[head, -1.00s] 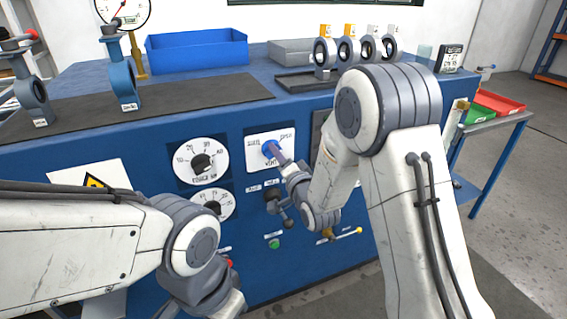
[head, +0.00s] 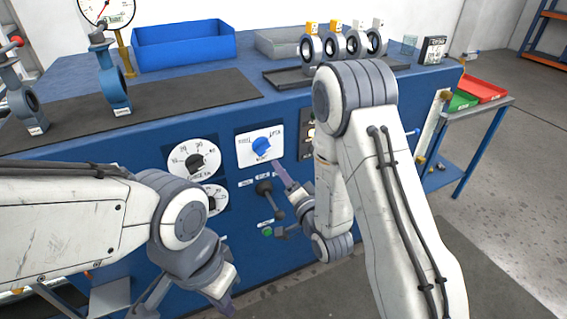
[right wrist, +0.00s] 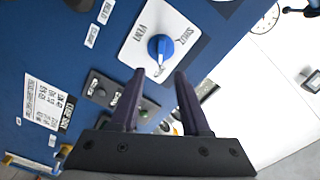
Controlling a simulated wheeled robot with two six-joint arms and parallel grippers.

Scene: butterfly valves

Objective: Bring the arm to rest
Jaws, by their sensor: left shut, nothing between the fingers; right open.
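My right arm reaches in front of the blue bench (head: 240,105). My right gripper (head: 278,200) is open and empty, with a gap between it and the bench's front panel. In the right wrist view its two dark purple fingers (right wrist: 159,75) stand apart, with the blue knob (right wrist: 160,46) beyond their tips. That knob also shows on its white plate in the head view (head: 261,147), clear of the gripper. My left gripper (head: 226,303) is shut and empty, low at the bottom of the head view and partly hidden by its wrist.
A black lever (head: 265,188) and a green button (head: 267,231) are on the panel near my right gripper. Two dials (head: 194,160) are to the left. Valves and a blue bin (head: 185,45) stand on top. A side cart (head: 480,108) is at right.

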